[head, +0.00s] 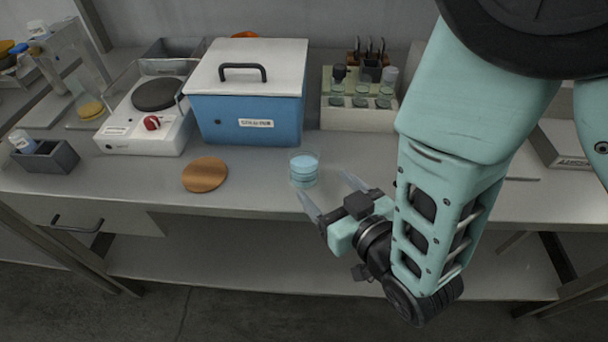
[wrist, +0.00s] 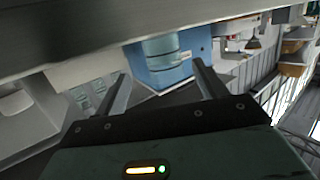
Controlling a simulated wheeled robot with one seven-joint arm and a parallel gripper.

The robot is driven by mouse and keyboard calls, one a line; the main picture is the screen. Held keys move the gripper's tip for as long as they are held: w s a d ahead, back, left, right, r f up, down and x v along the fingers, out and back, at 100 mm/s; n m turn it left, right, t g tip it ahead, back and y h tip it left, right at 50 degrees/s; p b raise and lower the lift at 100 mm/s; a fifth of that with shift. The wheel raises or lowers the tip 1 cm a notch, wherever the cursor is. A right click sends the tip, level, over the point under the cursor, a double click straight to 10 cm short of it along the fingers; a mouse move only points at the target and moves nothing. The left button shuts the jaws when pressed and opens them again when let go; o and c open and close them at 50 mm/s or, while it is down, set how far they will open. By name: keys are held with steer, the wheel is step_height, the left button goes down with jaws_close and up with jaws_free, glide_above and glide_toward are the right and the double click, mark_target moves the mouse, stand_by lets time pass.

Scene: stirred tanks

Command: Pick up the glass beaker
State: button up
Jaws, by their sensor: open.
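The glass beaker (head: 304,170) stands upright near the front edge of the bench, with pale blue liquid in it. In the wrist view the beaker (wrist: 160,48) shows against the blue box, ahead of the gap between my fingers. My gripper (head: 326,186) is open and empty, at the bench's front edge, just in front of and slightly right of the beaker. Its two fingers point toward the beaker, apart from it. In the wrist view both fingers of my gripper (wrist: 160,70) show spread.
A round wooden disc (head: 205,174) lies left of the beaker. Behind stand a blue box with a white lid (head: 250,110), a hotplate (head: 150,120) and a vial rack (head: 355,119). A grey holder (head: 48,162) is at far left. The bench between disc and beaker is clear.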

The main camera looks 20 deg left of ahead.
mark_target(313, 174)
steer(key=p+x, duration=0.1)
steer(key=x, duration=0.3)
steer(key=shift+w+a, duration=0.25)
steer(key=shift+s+f+p+x, duration=0.15)
steer(key=shift+p+x, duration=0.25)
steer(key=shift+x, duration=0.95)
steer(key=shift+s+f+p+x, duration=0.15)
steer(key=shift+p+x, duration=0.25)
steer(key=shift+x, duration=0.9)
steer(key=shift+w+a, duration=0.1)
steer(key=shift+a, duration=0.05)
steer(key=shift+c, duration=0.2)
steer(key=c, duration=1.1)
